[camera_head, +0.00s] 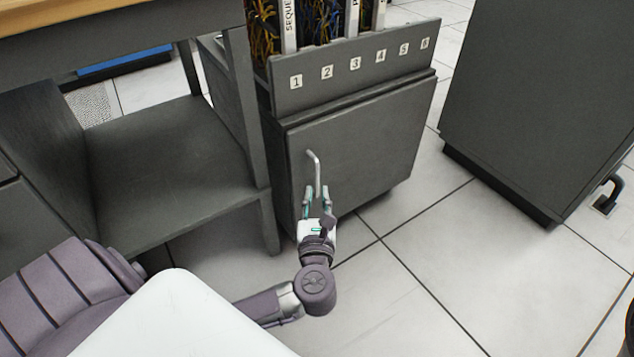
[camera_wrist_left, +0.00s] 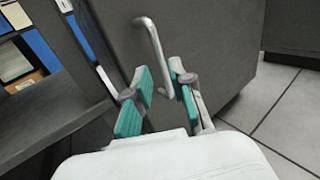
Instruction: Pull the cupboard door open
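The grey cupboard door (camera_head: 372,150) is on the front of a cabinet under a slanted panel numbered 1 to 6. It looks closed. Its pale bar handle (camera_head: 315,166) stands upright near the door's left edge; the handle also shows in the left wrist view (camera_wrist_left: 152,40). My left gripper (camera_head: 317,193) is at the handle's lower part. In the left wrist view its two teal-padded fingers (camera_wrist_left: 161,80) stand on either side of the bar, open, with small gaps visible. Whether a pad touches the bar is hard to tell. My right gripper is not in view.
A desk with a wooden top (camera_head: 70,15) and grey lower shelf (camera_head: 165,160) stands left of the cupboard. A large dark cabinet (camera_head: 540,100) stands to the right. The tiled floor (camera_head: 450,265) before the cupboard is clear except for my arm.

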